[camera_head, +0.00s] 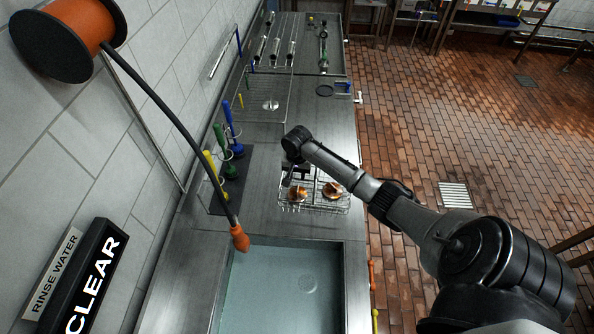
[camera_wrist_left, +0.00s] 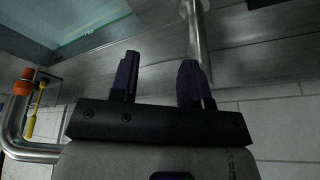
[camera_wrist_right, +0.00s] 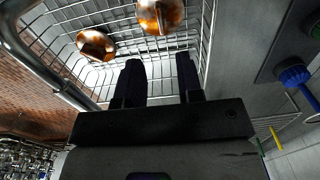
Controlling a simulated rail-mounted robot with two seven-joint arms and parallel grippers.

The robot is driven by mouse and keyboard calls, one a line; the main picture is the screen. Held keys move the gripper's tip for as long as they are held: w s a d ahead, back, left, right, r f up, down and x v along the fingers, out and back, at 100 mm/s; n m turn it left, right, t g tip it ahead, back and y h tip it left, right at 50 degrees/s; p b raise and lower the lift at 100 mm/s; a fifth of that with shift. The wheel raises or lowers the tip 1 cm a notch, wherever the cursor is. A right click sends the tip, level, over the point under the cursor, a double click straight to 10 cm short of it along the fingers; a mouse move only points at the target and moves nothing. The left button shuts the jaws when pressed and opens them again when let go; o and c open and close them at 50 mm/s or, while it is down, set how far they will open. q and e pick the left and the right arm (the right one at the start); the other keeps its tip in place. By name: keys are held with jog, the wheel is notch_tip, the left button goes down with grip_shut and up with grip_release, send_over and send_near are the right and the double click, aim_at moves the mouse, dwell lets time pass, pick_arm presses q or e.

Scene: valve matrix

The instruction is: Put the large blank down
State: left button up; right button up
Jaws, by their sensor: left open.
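Two copper-coloured domed pieces sit in a wire basket (camera_head: 318,208) on the steel counter. One piece (camera_head: 298,194) is at the left of the basket and the other (camera_head: 333,190) at the right. I cannot tell which, if either, is the large blank. My right gripper (camera_head: 296,172) is over the basket's far left part. In the right wrist view its fingers (camera_wrist_right: 160,80) are apart with nothing between them, and the copper pieces (camera_wrist_right: 160,14) (camera_wrist_right: 96,44) lie beyond the fingertips. My left gripper (camera_wrist_left: 158,78) is open and empty, outside the head view.
A water-filled sink (camera_head: 290,285) lies in front of the basket. A hose with an orange nozzle (camera_head: 239,238) hangs over its left edge. Colored-handled brushes (camera_head: 230,130) stand along the wall. The brick floor at right is open.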

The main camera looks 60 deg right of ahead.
jog(key=s+a+f+n+t, duration=0.1)
jog(key=s+a+f+n, duration=0.1)
jog(key=s+a+n, duration=0.6)
jog(key=s+a+f+n, duration=0.2)
jog(key=s+a, duration=0.3)
jog(key=a, duration=0.8)
jog(key=s+a+r+n+t, duration=0.2)
jog(key=s+a+r+n, duration=0.3)
jog(key=s+a+r, duration=0.3)
jog(key=s+a, duration=0.2)
jog(key=s, duration=0.1)
jog(key=shift+s+r+n+t, duration=0.15)
jog(key=shift+r+n+t, duration=0.05)
jog(key=shift+n+t, duration=0.1)
jog(key=shift+a, duration=0.1)
